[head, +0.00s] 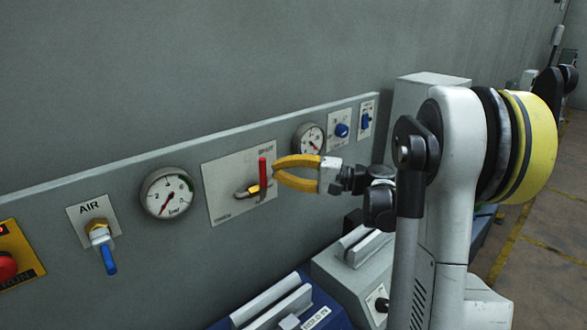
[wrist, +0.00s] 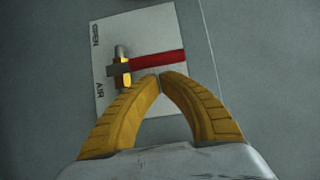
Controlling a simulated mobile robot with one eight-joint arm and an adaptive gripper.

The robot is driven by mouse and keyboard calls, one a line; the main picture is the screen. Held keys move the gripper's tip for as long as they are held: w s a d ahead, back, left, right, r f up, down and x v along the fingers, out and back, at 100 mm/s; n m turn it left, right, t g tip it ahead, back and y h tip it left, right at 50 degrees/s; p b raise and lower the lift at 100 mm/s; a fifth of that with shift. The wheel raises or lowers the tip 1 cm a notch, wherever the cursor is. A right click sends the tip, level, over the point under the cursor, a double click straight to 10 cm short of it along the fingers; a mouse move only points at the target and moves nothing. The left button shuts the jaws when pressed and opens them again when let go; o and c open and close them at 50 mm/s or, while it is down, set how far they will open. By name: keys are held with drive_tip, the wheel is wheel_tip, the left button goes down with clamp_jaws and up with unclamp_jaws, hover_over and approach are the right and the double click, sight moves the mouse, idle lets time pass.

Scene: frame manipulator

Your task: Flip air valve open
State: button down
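An air valve with a red lever (head: 262,172) sits on a pale plate (head: 225,180) in the wall panel. In the head view the lever stands upright above a brass and metal body. In the wrist view the lever (wrist: 158,60) points right from the valve body (wrist: 123,70). The plate (wrist: 105,85) there carries rotated lettering that seems to read OPEN and AIR. My gripper (head: 275,172) has yellow fingers, just right of the lever in the head view. In the wrist view its tips (wrist: 160,76) meet beside the lever, with nothing seen between them. Contact with the lever is unclear.
Boxes with handles (head: 365,248) stand below the panel.

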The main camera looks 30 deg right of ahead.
sight(265, 171)
drive_tip(key=shift+a, duration=0.3)
drive_tip(key=shift+s+a+r+n+g+h+p, duration=0.1)
drive_tip(key=shift+a+r+n+g+h+p, duration=0.25)
drive_tip(key=shift+a+n+h+p, duration=0.4)
idle(0.4)
drive_tip(key=shift+s+a+r+n+g+h+p, duration=0.1)
drive_tip(key=shift+a+n+g+h+p, duration=0.15)
drive_tip(key=shift+a+n+h+p, duration=0.25)
drive_tip(key=shift+s+a+r+n+g+h+p, duration=0.1)
drive_tip(key=shift+a+n+g+p, duration=0.1)
drive_tip(key=shift+a+n, duration=0.35)
drive_tip(key=s+a+f+n+h, duration=0.1)
drive_tip(key=a+f+n+h, duration=0.3)
drive_tip(key=a+n+h, duration=0.2)
drive_tip(key=shift+s+a+f+n+h+p, duration=0.2)
drive_tip(key=shift+f+n+h+p, duration=0.25)
drive_tip(key=shift+h, duration=0.2)
idle(0.3)
